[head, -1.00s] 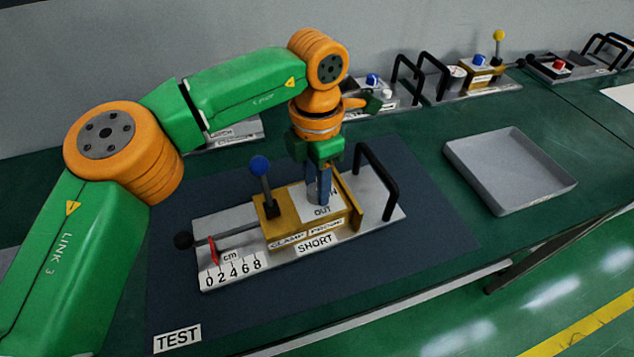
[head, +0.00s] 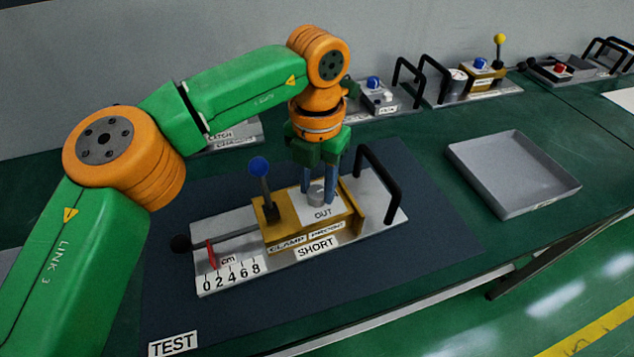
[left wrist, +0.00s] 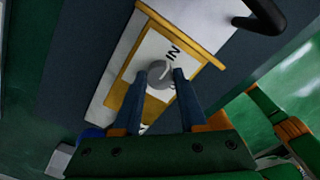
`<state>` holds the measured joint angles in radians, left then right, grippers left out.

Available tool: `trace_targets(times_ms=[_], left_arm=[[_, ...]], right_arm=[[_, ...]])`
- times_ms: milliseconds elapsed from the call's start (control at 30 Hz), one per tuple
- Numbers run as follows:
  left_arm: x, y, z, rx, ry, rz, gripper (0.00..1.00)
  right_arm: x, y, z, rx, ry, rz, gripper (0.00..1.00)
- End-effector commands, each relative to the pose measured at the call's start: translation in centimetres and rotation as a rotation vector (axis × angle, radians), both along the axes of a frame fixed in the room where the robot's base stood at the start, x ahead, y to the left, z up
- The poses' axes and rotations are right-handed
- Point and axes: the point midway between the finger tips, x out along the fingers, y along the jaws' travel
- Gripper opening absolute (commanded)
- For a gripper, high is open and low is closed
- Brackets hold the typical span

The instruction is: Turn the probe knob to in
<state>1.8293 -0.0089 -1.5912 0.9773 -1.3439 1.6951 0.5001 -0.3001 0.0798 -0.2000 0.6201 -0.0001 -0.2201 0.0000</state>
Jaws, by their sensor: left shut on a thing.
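The probe knob (head: 317,193) is a short grey cylinder on a white label plate (head: 326,212) marked OUT on its near side. The plate sits on the yellow block of the SHORT unit. In the left wrist view the knob (left wrist: 160,76) stands between my two blue fingertips, and the word IN shows beside it. My left gripper (head: 318,190) points down from above and is shut on the knob, one finger on each side. The fingers hide part of the label. Where the knob's pointer stands is hard to tell. My right gripper is not in view.
A blue-topped lever (head: 259,168) stands left of the knob. A black handle (head: 379,185) rises at the unit's right. A red pointer (head: 211,254) stands by the cm scale. An empty grey tray (head: 513,173) lies to the right. Other units line the back.

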Motion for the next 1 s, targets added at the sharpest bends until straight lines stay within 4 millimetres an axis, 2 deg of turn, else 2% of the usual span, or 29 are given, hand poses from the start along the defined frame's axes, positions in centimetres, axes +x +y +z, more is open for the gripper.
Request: trace_targets(times_ms=[400, 433, 533, 833, 933, 1000], left_arm=[[-0.1, 0.0, -0.1, 0.002, 0.005, 0.007, 0.0], [-0.1, 0.0, -0.1, 0.002, 0.005, 0.007, 0.44], [-0.1, 0.0, -0.1, 0.001, 0.004, 0.006, 0.71], [0.0, 0.0, 0.1, 0.0, 0.001, 0.006, 0.71], [0.0, -0.1, 1.4, -0.001, 0.0, 0.008, 0.71], [0.0, -0.1, 3.1, -0.001, -0.002, 0.008, 0.71]], right_arm=[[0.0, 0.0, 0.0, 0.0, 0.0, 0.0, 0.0], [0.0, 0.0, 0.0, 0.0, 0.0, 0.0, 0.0], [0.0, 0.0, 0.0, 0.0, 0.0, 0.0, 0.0], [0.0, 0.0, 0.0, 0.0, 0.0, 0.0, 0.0], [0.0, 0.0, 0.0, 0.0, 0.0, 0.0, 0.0], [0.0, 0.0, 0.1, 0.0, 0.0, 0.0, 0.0]])
